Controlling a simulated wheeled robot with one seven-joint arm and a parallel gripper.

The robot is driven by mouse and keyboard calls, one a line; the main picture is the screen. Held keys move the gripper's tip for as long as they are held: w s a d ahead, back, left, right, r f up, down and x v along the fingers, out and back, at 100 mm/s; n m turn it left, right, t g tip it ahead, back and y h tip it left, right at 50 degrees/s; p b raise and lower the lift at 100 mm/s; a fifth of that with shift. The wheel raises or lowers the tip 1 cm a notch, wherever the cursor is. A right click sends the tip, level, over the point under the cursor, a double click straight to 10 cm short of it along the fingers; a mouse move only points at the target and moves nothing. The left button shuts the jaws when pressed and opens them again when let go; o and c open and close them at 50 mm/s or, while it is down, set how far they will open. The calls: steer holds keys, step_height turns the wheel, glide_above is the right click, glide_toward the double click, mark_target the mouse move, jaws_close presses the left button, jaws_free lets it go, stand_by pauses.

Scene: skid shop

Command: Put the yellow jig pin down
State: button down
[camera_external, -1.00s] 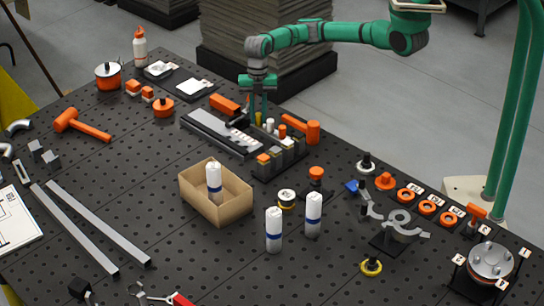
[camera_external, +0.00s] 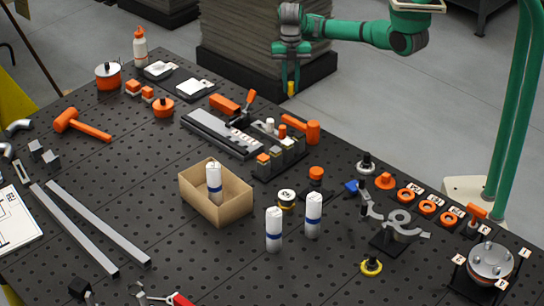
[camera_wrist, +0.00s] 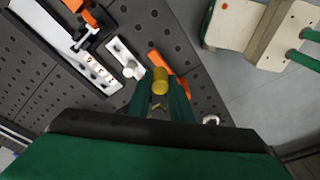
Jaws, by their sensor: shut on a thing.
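The yellow jig pin (camera_external: 291,89) is held upright between the fingertips of my gripper (camera_external: 291,78), in the air above the back edge of the table. In the wrist view the yellow pin (camera_wrist: 160,80) shows end-on between the two green fingers of my gripper (camera_wrist: 160,95), which are shut on it. Below and in front of it in the external view is the dark jig block (camera_external: 262,175) with grey, orange-topped and white-topped parts. The pin is clear of the block and touches nothing but the fingers.
A grey fixture with an orange toggle clamp (camera_external: 249,98) stands left of the block. A cardboard box (camera_external: 232,208) holding a white bottle, and two more white bottles (camera_external: 313,214), stand in front. Several orange rings sit at the right.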

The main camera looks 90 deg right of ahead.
steer(key=shift+s+d+r, duration=0.1)
steer(key=shift+s+r, duration=0.25)
steer(key=shift+s, duration=0.4)
steer(key=shift+s+d+r, duration=0.1)
steer(key=shift+s+r, duration=0.2)
steer(key=shift+s, duration=0.4)
